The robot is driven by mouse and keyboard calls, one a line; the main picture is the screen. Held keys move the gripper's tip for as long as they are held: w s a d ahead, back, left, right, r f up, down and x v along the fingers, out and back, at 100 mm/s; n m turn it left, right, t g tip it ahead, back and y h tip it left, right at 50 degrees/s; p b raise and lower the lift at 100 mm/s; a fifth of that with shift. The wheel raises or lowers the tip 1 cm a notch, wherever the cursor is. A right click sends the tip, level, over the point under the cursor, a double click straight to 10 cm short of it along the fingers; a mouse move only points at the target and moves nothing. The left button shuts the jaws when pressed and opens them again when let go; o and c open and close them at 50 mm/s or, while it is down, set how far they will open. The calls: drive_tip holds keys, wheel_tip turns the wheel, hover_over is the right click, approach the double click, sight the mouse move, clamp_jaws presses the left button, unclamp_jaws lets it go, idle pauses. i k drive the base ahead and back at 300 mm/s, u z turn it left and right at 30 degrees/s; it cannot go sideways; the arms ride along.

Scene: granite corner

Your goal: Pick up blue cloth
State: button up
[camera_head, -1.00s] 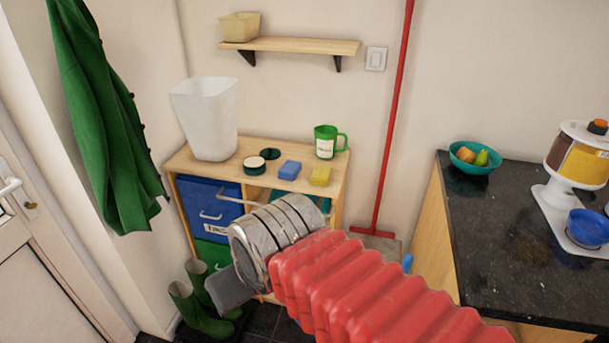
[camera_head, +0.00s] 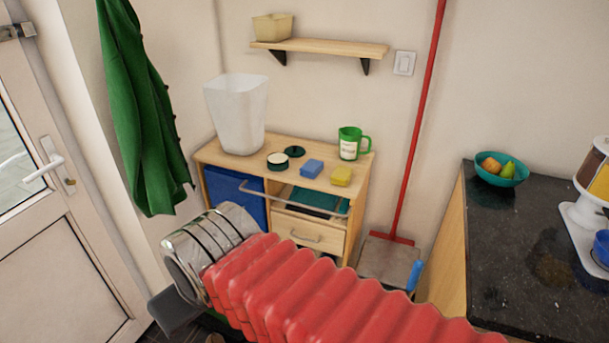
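A small blue block-shaped thing (camera_head: 312,168), the only candidate I see for the blue cloth, lies on top of the wooden cabinet (camera_head: 225,152). I cannot tell if it is folded cloth or a sponge. It lies between a dark round tin and a yellow block (camera_head: 341,176). My arm reaches across the lower picture in a red sleeve. My gripper (camera_head: 175,309) shows as a grey part at the lower left, below and in front of the cabinet, well apart from the blue thing. Its fingertips are not clear, so its opening cannot be judged.
A white bin (camera_head: 236,115), a round tin (camera_head: 278,161) and a green mug (camera_head: 351,145) stand on the cabinet. A metal rail (camera_head: 290,198) runs along its front. A red-handled broom (camera_head: 412,130) leans at its right. A dark counter (camera_head: 510,245) stands at the right.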

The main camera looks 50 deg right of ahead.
sight(311, 169)
drive_tip(key=u, duration=1.15)
drive_tip(key=i, duration=1)
drive_tip(key=z, duration=2.35)
